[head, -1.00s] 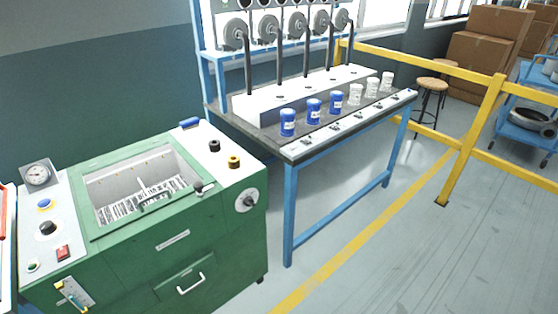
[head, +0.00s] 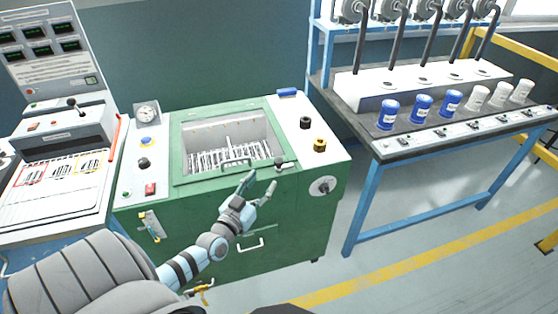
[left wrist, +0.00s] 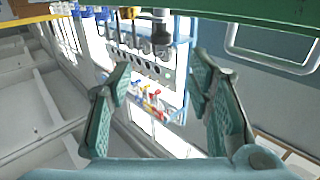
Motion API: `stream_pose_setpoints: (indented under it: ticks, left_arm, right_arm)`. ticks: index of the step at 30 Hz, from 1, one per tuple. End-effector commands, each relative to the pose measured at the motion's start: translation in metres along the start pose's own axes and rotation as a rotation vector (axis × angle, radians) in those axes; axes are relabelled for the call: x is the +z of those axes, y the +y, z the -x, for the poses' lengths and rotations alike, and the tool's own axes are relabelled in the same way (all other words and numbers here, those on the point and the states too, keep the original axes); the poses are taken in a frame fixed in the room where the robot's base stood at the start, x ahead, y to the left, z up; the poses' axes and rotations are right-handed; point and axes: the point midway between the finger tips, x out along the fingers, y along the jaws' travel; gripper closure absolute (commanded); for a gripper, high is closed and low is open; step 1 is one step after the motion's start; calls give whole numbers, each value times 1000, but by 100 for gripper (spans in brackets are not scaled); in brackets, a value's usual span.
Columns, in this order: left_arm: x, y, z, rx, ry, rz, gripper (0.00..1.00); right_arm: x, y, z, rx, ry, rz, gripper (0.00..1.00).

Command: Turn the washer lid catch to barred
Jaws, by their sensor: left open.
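The green washer (head: 285,215) stands in the middle of the head view, its window over a basin with a striped rack. A small dark-knobbed catch (head: 281,163) sits at the window frame's front right corner. A round pale dial with a dark handle (head: 323,186) is on the right front face. I cannot tell how either is set. My left gripper (head: 259,187) is open and empty in front of the washer, left of the dial and just below the catch in the picture. In the left wrist view its fingers (left wrist: 160,85) are spread with nothing between them.
A lever plate (head: 150,226) and a drawer handle (head: 250,244) are on the washer's front. A bench with blue and white cups (head: 421,107) stands right. A control panel (head: 60,130) stands left.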

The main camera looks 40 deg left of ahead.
Motion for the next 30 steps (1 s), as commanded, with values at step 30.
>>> stream_pose_setpoints:
  ticks: [30]
  left_arm:
    - [3, -1, -116, -2, -4, 0, 87]
  right_arm:
    - [3, -1, -56, 4, 4, 2, 60]
